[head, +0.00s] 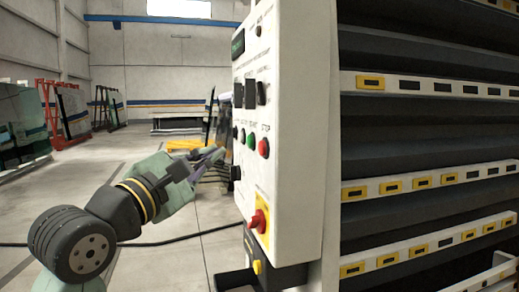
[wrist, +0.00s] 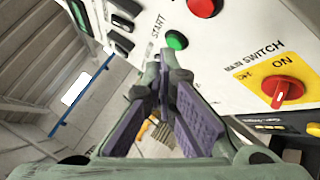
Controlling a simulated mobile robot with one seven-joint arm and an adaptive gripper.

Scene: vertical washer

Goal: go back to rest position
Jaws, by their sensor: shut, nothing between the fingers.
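My gripper (head: 218,155) is shut and empty in the head view, in front of the left side of the white control panel (head: 290,150). A small gap seems to lie between its fingertips and the panel, but I cannot tell its size. In the wrist view my gripper (wrist: 163,75) shows purple pads, with its tips meeting below the green START button (wrist: 176,40). The red main switch knob (wrist: 288,95) sits on a yellow plate to the right, beside the word ON. It also shows low on the panel in the head view (head: 258,222).
A dark rack (head: 430,130) with white, yellow-marked rails stands right of the panel. A black cable (head: 190,238) crosses the floor. Red racks (head: 65,115) with glass sheets stand at the far left. The floor (head: 75,180) on the left is mostly clear.

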